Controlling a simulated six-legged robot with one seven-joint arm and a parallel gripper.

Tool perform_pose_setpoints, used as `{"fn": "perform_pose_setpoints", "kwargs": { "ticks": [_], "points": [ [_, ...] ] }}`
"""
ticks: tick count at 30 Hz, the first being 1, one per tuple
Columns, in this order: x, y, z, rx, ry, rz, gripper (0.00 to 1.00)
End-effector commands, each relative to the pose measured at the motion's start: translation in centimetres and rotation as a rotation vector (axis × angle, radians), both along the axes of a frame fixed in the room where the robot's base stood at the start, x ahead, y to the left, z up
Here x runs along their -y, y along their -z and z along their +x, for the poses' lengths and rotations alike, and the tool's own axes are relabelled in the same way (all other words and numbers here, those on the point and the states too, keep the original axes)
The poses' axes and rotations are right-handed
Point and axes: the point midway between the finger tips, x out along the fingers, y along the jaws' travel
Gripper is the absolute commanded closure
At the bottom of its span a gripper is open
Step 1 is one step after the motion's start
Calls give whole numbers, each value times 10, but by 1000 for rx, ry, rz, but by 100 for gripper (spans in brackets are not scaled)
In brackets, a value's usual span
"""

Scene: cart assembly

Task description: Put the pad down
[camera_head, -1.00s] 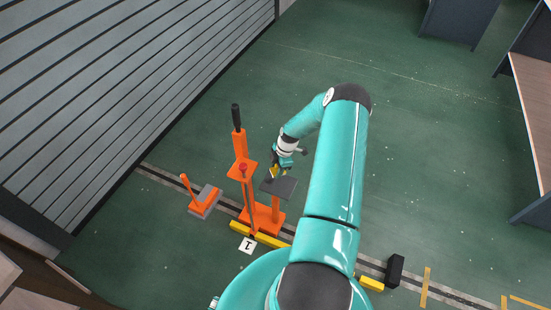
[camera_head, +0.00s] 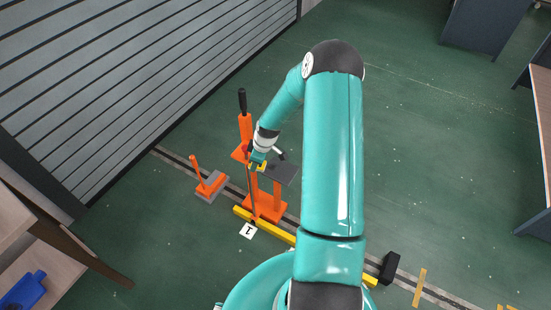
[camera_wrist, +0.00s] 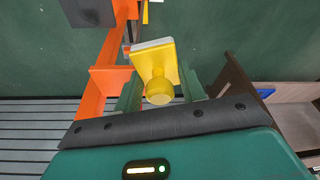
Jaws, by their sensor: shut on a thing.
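My gripper (camera_wrist: 161,90) is shut on the yellow pad (camera_wrist: 155,62), which has a round knob and a pale edge. In the head view the pad is a small yellow patch (camera_head: 258,166) at the end of my arm, and my gripper (camera_head: 257,160) partly covers it. It is in front of the orange stand (camera_head: 266,206), left of the stand's dark grey plate (camera_head: 281,172). The plate also shows at the top left of the wrist view (camera_wrist: 88,10). I cannot tell whether the pad touches the stand.
A small orange handle on a grey base (camera_head: 211,186) stands left of the stand. A yellow bar (camera_head: 270,227) and a "1" card (camera_head: 248,231) lie in front. A black block (camera_head: 389,267) is at the right.

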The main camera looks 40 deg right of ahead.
Motion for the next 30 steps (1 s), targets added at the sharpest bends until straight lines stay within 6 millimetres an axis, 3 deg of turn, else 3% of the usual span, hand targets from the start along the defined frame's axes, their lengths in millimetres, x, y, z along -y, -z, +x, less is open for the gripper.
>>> {"fn": "perform_pose_setpoints", "kwargs": {
  "ticks": [1, 6, 12, 21, 30],
  "points": [
    [-21, -14, 7, 2, 41, -4, 89],
    [-75, -56, 19, 6, 240, -3, 89],
    [-124, -93, 28, 5, 425, 1, 89],
    [-167, -126, 31, 4, 583, 4, 89],
    [-188, -143, 31, 2, 672, 6, 89]
  ]
}}
